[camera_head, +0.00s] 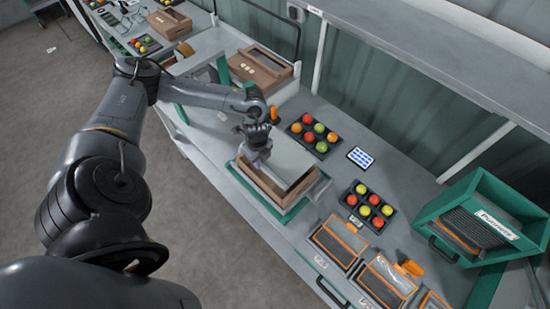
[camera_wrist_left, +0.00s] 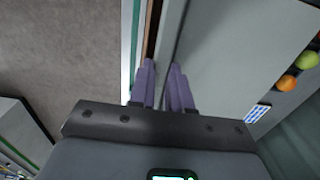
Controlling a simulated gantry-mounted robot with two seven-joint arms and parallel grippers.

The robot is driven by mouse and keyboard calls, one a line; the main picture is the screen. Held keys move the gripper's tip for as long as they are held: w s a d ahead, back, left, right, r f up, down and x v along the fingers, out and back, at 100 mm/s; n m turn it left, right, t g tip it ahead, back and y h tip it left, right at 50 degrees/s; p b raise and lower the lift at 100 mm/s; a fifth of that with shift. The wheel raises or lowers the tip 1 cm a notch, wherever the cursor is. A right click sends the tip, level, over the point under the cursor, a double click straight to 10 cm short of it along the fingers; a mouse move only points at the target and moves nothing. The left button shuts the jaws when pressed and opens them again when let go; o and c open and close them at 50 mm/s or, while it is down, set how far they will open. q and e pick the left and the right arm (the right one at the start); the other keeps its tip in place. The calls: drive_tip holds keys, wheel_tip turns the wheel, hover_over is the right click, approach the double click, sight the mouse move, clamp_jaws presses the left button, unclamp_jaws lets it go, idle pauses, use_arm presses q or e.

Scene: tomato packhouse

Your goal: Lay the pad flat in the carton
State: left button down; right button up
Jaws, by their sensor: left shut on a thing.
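The pad (camera_head: 291,160) is a plain grey sheet over the opening of the brown carton (camera_head: 273,191). My left gripper (camera_head: 256,162) is shut on the pad's left edge, at the carton's left side. In the left wrist view the purple fingers (camera_wrist_left: 163,85) close at the edge of the pad (camera_wrist_left: 225,60), which spreads to the right. A strip of the carton's brown wall (camera_wrist_left: 152,28) shows beyond the fingers. The pad covers most of the carton's inside, and I cannot tell whether it touches the bottom. My right gripper is in neither view.
The carton sits on a green-edged stand (camera_head: 290,217) on the grey bench. Trays of tomatoes (camera_head: 313,134) (camera_head: 368,207) lie to its right, with a small blue-and-white card (camera_head: 360,157) between them. Another brown carton (camera_head: 258,70) stands behind.

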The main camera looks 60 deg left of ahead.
use_arm(q)
drive_tip(key=shift+s+f, duration=0.3)
drive_tip(key=shift+f, duration=0.05)
wheel_tip(320, 180, down, 4)
drive_tip(key=b, duration=0.4)
drive_tip(key=shift+b, duration=0.4)
drive_tip(key=shift+f+b, duration=0.35)
drive_tip(key=shift+f, duration=0.55)
drive_tip(key=shift+a+f, duration=0.1)
drive_tip(key=c, duration=1)
unclamp_jaws()
drive_tip(key=shift+w, duration=0.1)
